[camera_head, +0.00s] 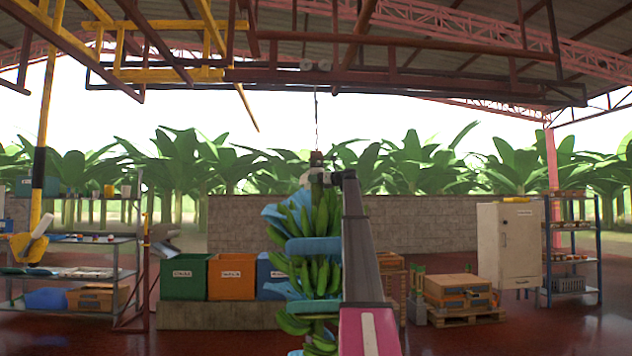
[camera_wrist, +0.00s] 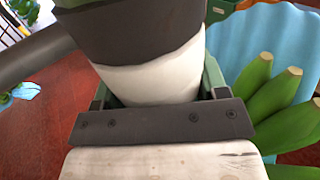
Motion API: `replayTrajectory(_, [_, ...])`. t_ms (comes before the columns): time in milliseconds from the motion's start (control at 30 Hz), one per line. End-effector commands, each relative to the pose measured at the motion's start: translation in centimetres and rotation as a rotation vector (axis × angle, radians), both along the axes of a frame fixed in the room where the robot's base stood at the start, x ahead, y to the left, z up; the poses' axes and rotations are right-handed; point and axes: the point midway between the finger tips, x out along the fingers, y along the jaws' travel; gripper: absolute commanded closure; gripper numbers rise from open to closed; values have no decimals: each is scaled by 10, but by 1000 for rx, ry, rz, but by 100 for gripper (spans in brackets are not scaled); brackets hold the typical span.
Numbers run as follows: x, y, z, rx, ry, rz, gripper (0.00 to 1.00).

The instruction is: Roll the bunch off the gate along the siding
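The banana bunch (camera_head: 317,235) hangs upright on a thin line below two small rollers (camera_head: 315,65) on the dark red overhead rail (camera_head: 420,82). Blue sheets sit between its green hands. A yellow rail section (camera_head: 170,75), perhaps the gate, lies left of the rollers. My gripper (camera_head: 330,178) is at the top of the bunch, with my arm coming up on its right. In the wrist view my gripper (camera_wrist: 158,85) has its green fingers on both sides of the white and dark banded stem (camera_wrist: 150,70), seemingly touching it. Fingertips are partly hidden.
Green, orange and blue bins (camera_head: 232,277) stand on a low block behind the bunch. A white cabinet (camera_head: 509,245) and a pallet with boxes (camera_head: 460,295) are at the right. A shelf (camera_head: 75,265) stands left. Red floor is open between.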

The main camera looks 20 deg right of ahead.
Motion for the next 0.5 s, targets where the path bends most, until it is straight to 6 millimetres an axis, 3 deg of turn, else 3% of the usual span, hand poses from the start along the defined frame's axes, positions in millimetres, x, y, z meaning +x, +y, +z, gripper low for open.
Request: replayTrajectory(500, [-7,-6,0,-5,-3,-3,14])
